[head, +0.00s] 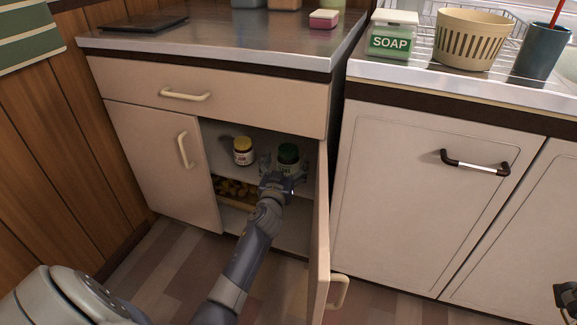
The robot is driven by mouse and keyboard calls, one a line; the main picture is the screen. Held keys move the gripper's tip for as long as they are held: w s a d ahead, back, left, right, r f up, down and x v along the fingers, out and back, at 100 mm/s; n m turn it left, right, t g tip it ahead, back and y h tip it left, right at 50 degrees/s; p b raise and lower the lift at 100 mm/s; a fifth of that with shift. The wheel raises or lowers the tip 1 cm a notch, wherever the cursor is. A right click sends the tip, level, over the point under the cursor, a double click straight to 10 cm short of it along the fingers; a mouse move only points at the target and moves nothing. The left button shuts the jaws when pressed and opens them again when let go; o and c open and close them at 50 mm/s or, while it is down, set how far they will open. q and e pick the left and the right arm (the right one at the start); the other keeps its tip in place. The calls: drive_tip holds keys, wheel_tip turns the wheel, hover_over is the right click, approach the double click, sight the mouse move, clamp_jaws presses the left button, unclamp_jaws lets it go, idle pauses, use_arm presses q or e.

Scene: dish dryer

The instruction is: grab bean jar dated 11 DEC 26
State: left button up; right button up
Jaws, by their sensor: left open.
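Two jars stand on the shelf inside the open lower cabinet. One jar has a yellow lid and a pale label with dark red on it (243,151). The other has a dark green lid and a green label (288,154). The labels are too small to read a date, so I cannot tell which is the bean jar dated 11 DEC 26. My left gripper (284,172) is open, reaching into the cabinet just in front of the green-lidded jar and hiding its lower part. I cannot tell whether they touch. Part of my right gripper (567,298) shows at the right edge.
The open cabinet door (319,235) stands just right of my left arm. Brownish-yellow items (232,188) lie on a lower level. The closed left door (160,165) bounds the opening. Soap (393,38), a basket (468,40) and a blue cup (541,52) stand on the right counter.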

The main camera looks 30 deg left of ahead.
use_arm(q)
drive_tip(key=shift+b+x, duration=0.45)
drive_tip(key=shift+x, duration=1.1)
drive_tip(key=shift+f, duration=0.15)
drive_tip(key=c, duration=1.4)
drive_tip(key=shift+c, duration=0.5)
drive_tip(key=shift+r, duration=0.25)
